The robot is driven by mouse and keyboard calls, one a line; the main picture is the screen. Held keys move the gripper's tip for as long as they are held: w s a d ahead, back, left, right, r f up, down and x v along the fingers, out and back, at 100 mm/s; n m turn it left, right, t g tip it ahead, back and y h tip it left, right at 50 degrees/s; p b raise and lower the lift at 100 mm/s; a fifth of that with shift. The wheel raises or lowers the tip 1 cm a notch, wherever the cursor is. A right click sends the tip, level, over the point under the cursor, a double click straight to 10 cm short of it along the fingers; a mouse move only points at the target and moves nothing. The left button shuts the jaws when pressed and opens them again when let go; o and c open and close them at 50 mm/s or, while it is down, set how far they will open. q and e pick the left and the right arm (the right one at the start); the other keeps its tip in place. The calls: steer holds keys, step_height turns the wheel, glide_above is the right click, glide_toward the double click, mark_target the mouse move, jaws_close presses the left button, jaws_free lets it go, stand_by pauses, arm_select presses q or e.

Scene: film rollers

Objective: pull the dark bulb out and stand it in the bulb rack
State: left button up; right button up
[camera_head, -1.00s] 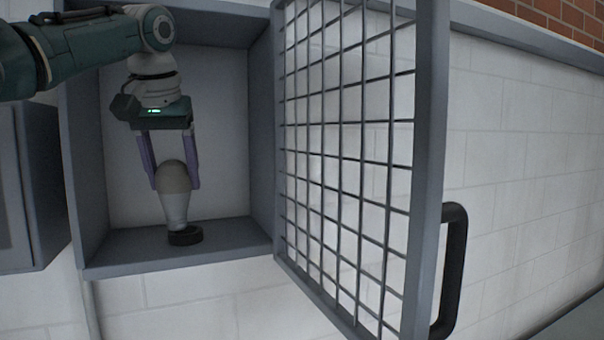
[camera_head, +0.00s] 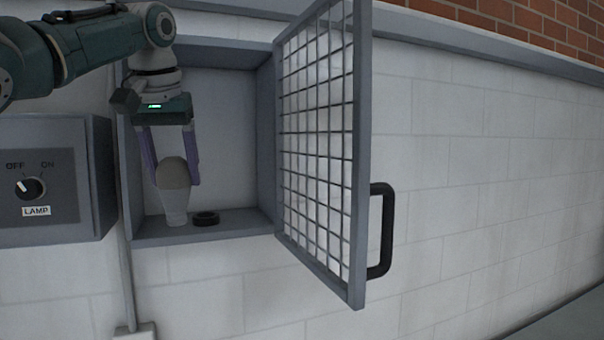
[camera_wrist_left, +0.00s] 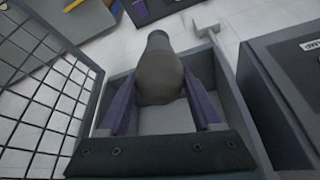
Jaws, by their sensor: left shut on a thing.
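The dark bulb (camera_head: 174,188) has a grey-brown globe on top and a pale lower part. My left gripper (camera_head: 173,176) is shut on its globe inside the open wall box. The bulb is upright and off the black ring socket (camera_head: 206,218), which sits empty on the box floor to its right. In the left wrist view the bulb (camera_wrist_left: 160,72) is between the two purple fingers, its narrow end pointing away from the gripper. My right gripper is not in view. I cannot make out the bulb rack for certain in these frames.
The wall box (camera_head: 262,140) has a wire-mesh door (camera_head: 362,150) swung open to the right, with a black handle (camera_head: 381,230). A lamp switch box (camera_head: 90,180) is close on the left, its knob (camera_head: 30,188) pointing toward OFF. Bare wall lies beyond the door.

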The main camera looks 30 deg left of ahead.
arm_select(q)
steer(key=shift+r, duration=1.7)
